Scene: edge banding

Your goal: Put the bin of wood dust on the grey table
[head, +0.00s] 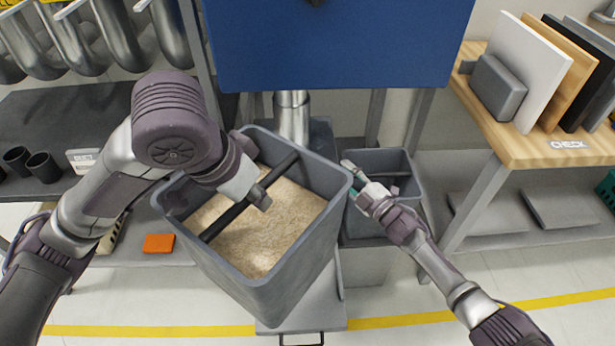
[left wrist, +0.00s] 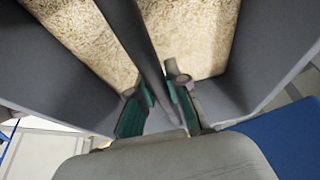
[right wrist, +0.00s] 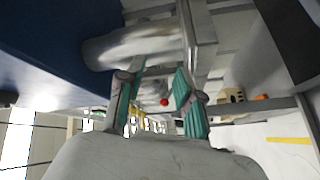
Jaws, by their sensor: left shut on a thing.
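The grey bin of wood dust (head: 290,268) hangs in the middle of the head view, pale dust (head: 265,235) inside and a dark bar handle (head: 225,221) across its top. My left gripper (head: 258,195) is shut on that bar; the left wrist view shows its fingers (left wrist: 160,98) on either side of it, above the dust (left wrist: 85,35). The bin appears raised, its underside hidden. My right gripper (head: 355,178) is beside the bin's right rim, its fingers apart and empty in the right wrist view (right wrist: 158,95). A dark grey table (head: 45,108) stands at the left.
A second, smaller grey bin (head: 390,162) stands behind my right gripper. A blue machine panel (head: 335,45) overhangs the back. Black cups (head: 42,166) and a sign (head: 83,160) occupy the grey table's front. A wooden table (head: 510,130) with upright boards stands right.

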